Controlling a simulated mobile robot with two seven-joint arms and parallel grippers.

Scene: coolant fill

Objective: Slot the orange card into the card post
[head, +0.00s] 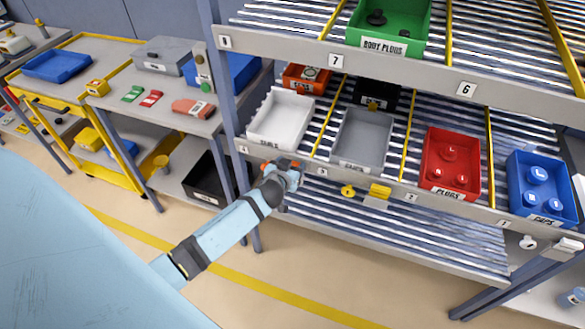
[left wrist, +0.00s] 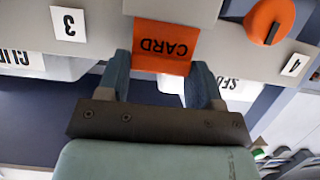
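The orange card (left wrist: 163,40), marked CARD and upside down in the left wrist view, lies between the two fingers of my left gripper (left wrist: 162,75). The fingers meet its side edges, so the gripper appears shut on it. Its far edge is against a grey block (left wrist: 175,8) on the shelf edge, likely the card post; I cannot tell whether the card is in a slot. In the head view my left gripper (head: 287,175) is at the shelf's front edge, below the white bin, with orange showing at its tip. My right gripper is not in view.
An orange round part (left wrist: 268,20) sits close beside the block. The shelf holds a white bin (head: 281,118), a grey bin (head: 361,138), a red bin (head: 452,160) and a blue bin (head: 541,190). Shelf uprights (head: 222,95) stand left of the gripper. Floor is open in front.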

